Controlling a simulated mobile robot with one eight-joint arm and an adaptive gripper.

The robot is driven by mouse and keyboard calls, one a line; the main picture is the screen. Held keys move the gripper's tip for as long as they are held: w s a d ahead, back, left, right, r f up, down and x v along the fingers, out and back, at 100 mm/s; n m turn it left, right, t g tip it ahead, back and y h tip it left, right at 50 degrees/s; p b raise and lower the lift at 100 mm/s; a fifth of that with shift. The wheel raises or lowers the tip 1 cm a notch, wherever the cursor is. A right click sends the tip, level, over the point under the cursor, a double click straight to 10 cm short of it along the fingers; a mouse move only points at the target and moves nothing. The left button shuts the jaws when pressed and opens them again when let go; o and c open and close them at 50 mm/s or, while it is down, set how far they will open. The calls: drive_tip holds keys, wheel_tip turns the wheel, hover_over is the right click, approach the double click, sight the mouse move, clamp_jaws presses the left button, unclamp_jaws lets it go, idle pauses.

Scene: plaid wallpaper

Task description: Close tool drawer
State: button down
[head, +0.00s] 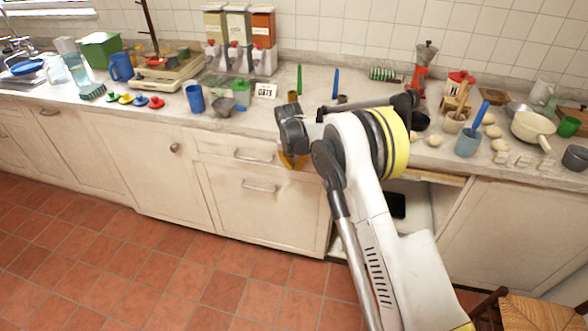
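Below the counter, left of my arm, is an upper drawer front (225,148) with a metal handle, and a larger front (235,200) with a handle is under it. Both look about flush with the cabinets. Right of my arm, a wooden edge (432,178) shows under the countertop above an open compartment (418,203). I cannot tell which of these is the tool drawer; my arm hides part of this area. My gripper (292,150) is at the counter's front edge, near the right end of the upper drawer front. Its fingers are unclear.
The counter (225,122) holds dispensers (240,38), a blue cup (195,98), a red moka pot (422,68) and a white pan (532,128). A woven chair (540,308) stands at the lower right. The tiled floor (150,265) at left is clear.

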drive_tip(key=shift+w+d, duration=0.25)
drive_tip(key=shift+w, duration=0.25)
drive_tip(key=shift+r, duration=0.15)
